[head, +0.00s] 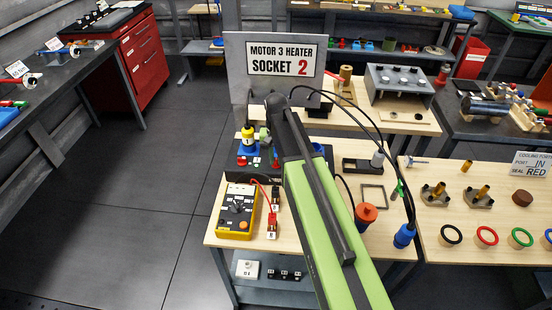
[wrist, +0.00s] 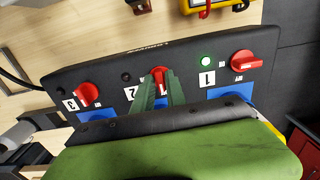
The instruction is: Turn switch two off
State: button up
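The dark switch panel (wrist: 225,45) fills the middle of the wrist view, with three red rotary switches. Switch two (wrist: 159,74) is in the middle, beside the label 2 (wrist: 131,93); the small lamp (wrist: 126,76) by it looks dark. My gripper (wrist: 161,82) is at switch two, its green fingers either side of the red knob. The fingers hide part of the knob, and I cannot tell whether they press on it. In the head view the panel (head: 240,160) stands on the wooden bench, partly behind my arm.
Switch one (wrist: 246,62) is to the right, with a lit green lamp (wrist: 206,60). Switch three (wrist: 87,95) is to the left, its lamp dark. A yellow-edged meter (head: 237,211) lies in front of the panel. A sign (head: 283,60) stands behind. Open floor lies left.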

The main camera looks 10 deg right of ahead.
aim_at(276, 161)
jog(key=shift+o, duration=1.3)
notch_tip(276, 161, up, 18)
jog(key=p, duration=1.7)
jog(key=shift+f, duration=0.25)
jog(key=shift+f, duration=0.1)
